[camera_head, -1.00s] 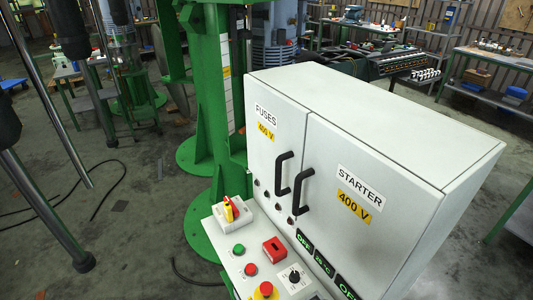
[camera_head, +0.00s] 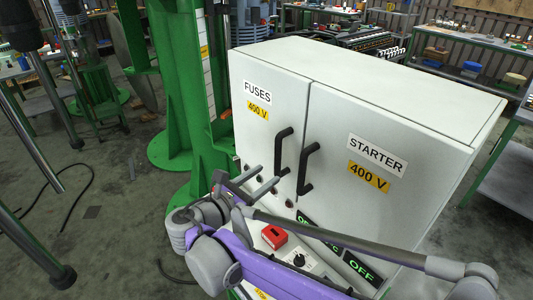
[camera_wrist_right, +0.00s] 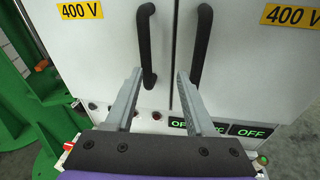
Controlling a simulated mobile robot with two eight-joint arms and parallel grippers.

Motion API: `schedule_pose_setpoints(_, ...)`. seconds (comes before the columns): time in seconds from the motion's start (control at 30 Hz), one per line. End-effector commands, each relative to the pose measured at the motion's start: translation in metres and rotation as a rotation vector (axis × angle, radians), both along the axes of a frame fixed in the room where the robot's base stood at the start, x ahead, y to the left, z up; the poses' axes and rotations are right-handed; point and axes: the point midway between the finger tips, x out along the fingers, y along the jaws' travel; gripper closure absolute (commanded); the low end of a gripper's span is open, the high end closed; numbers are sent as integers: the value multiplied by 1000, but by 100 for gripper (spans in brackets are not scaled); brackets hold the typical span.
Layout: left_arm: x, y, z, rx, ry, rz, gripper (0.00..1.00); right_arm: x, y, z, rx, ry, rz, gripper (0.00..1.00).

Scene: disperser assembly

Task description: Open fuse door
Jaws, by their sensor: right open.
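The fuse door (camera_head: 262,119) is the left door of the white cabinet, labelled FUSES 400 V, and it is shut. Its black bar handle (camera_head: 282,151) stands beside the door seam. My right gripper (camera_head: 262,182) is open in front of the lower part of this door, its fingers pointing at the cabinet. In the right wrist view the fuse door handle (camera_wrist_right: 147,45) shows between and beyond the two fingers, nearer the left one; nothing is held. The gap to the handle is hard to judge. My left gripper is not in view.
The starter door (camera_head: 370,130) with its own black handle (camera_head: 307,168) is close on the right, also shut. A control panel with a red switch box (camera_head: 273,237) lies below, partly hidden by my right arm. A green column (camera_head: 175,90) stands left of the cabinet.

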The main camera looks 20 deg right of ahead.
Motion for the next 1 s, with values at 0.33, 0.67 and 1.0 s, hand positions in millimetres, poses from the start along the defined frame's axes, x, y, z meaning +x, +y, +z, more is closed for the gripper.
schedule_pose_setpoints(0.33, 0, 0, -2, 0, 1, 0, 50, 23, 2, 18, -155, 34, 13, 45)
schedule_pose_setpoints(0.67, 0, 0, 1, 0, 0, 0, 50, 54, -51, 18, -152, 34, 13, 45)
schedule_pose_setpoints(1.0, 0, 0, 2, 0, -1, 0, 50, 68, -73, 17, -151, 33, 17, 45)
